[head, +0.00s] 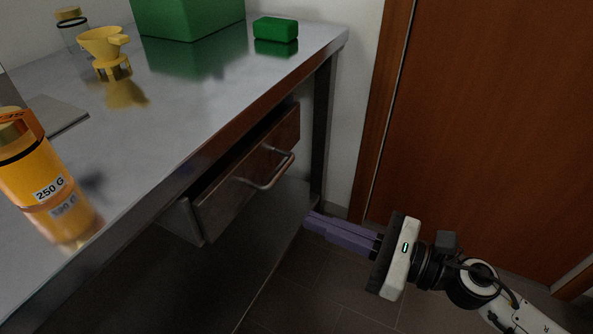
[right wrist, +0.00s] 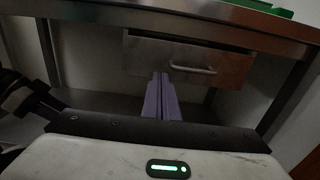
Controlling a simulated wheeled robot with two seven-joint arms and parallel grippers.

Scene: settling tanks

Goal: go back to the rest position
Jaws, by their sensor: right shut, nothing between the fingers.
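My right gripper (head: 308,221) has purple fingers and comes in from the lower right in the head view. It is shut and empty, in the air in front of the bench and apart from the drawer. In the right wrist view its fingers (right wrist: 161,78) lie together, pointing toward the drawer front. The drawer and handle also show in the right wrist view. My left gripper is not in view.
The metal bench (head: 190,100) carries an orange bottle marked 250 G (head: 40,175), a yellow funnel-like cup on a stand (head: 104,45), a glass jar (head: 72,32), a green box (head: 190,12) and a small green block (head: 275,28). A brown door (head: 480,120) stands right. Floor between is clear.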

